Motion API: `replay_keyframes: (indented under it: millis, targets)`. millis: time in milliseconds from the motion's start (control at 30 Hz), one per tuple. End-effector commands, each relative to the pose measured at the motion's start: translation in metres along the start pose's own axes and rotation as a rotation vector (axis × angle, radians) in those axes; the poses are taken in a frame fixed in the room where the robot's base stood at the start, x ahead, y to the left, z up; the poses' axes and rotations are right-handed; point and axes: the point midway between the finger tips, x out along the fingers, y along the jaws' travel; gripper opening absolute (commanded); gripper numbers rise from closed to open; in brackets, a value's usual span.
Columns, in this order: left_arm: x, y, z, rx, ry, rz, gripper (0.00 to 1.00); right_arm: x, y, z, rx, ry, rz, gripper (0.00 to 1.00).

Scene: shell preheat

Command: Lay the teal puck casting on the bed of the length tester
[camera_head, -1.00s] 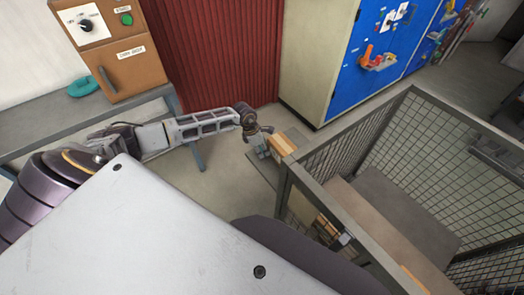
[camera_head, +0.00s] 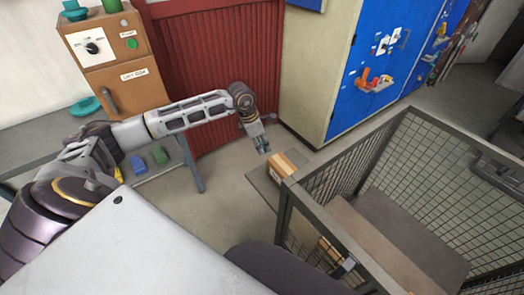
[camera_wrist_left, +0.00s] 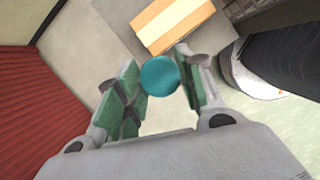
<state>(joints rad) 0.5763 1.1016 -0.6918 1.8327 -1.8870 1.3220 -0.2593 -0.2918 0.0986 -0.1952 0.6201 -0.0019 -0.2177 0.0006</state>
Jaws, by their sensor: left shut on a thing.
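In the left wrist view the round teal puck casting (camera_wrist_left: 160,75) sits between the fingertips of my left gripper (camera_wrist_left: 160,88), which is shut on it. In the head view my left gripper (camera_head: 262,147) hangs at the end of the outstretched arm, near a cardboard box. The puck cannot be made out in that view. I cannot identify the length tester or its bed in either view. My right gripper is not in view.
The cardboard box (camera_head: 284,167) lies on a grey plate beside a mesh cage (camera_head: 345,165). A brown oven-like cabinet (camera_head: 125,75) stands on a grey bench (camera_head: 35,140).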

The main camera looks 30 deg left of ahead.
Motion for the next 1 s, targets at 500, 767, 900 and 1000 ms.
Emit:
replay_keyframes:
  millis: [500,767,900,1000]
  targets:
    - [-0.007,-0.001,0.002,0.000,0.001,-0.001,0.07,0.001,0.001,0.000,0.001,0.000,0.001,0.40]
    - [-0.005,-0.001,0.002,0.008,0.001,-0.004,0.07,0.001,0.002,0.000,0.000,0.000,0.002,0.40]
    - [-0.001,-0.003,0.001,0.042,0.001,-0.016,0.07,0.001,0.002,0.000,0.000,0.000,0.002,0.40]
    - [0.005,-0.006,0.000,0.091,0.000,-0.031,0.07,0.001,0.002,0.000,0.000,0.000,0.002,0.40]
